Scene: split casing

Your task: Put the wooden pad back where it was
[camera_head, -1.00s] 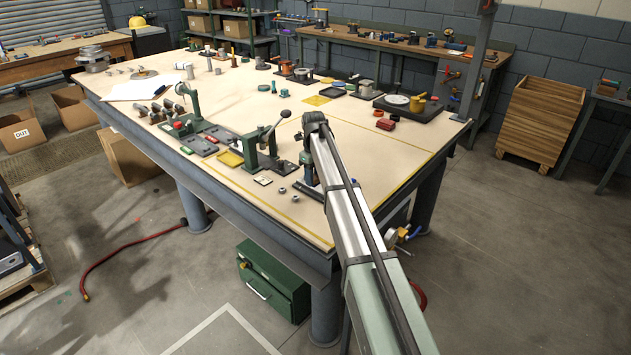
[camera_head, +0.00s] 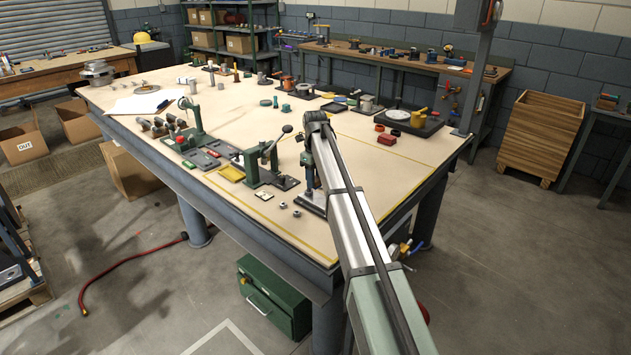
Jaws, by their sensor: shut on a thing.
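My arm reaches from the lower right over the table's front right part, and its far joint stands over the tabletop. I cannot make out the wooden pad.
The large table (camera_head: 385,165) has clear room right of my arm. A yellow tray (camera_head: 231,173) lies left of the press.

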